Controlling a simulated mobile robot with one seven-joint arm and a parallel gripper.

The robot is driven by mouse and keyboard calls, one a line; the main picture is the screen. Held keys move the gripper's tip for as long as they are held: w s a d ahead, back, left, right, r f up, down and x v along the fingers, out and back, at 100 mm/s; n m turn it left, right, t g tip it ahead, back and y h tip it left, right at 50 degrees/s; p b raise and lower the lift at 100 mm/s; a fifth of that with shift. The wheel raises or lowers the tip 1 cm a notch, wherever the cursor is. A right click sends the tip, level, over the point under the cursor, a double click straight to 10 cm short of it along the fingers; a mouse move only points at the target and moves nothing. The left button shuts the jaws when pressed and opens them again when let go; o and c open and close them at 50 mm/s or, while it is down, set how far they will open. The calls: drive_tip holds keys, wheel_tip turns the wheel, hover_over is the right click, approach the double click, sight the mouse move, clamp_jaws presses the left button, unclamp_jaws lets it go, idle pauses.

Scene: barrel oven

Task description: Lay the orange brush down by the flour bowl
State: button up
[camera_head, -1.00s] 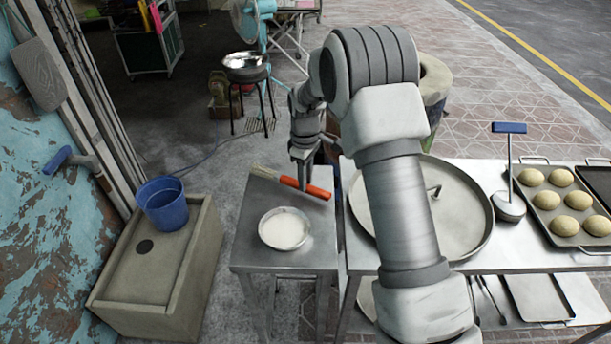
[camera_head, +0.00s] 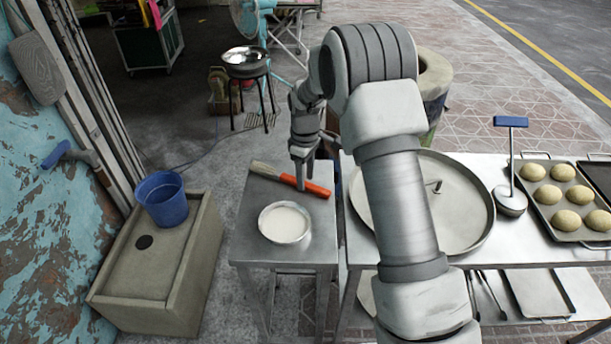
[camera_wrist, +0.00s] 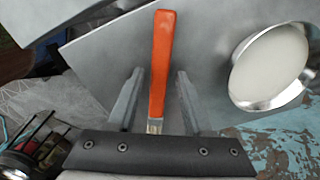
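The orange brush (camera_head: 316,188) lies on the small metal table (camera_head: 247,215), just behind the flour bowl (camera_head: 284,224) and apart from it. Its pale bristles point left in the head view. My gripper (camera_head: 300,187) is above the brush, pointing down. In the wrist view, my gripper (camera_wrist: 155,97) is open, with one finger on each side of the orange handle (camera_wrist: 162,60) and gaps between. The bristles are hidden behind the gripper body there. The flour bowl also shows at the right of the wrist view (camera_wrist: 236,83).
A larger metal table (camera_head: 520,255) adjoins on the right, with a big round lid (camera_head: 465,225), a blue-handled press (camera_head: 510,160) and a tray of dough balls (camera_head: 540,215). A blue bucket (camera_head: 162,200) stands on a box at left. The small table's front is clear.

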drive_tip(key=shift+o, duration=0.6)
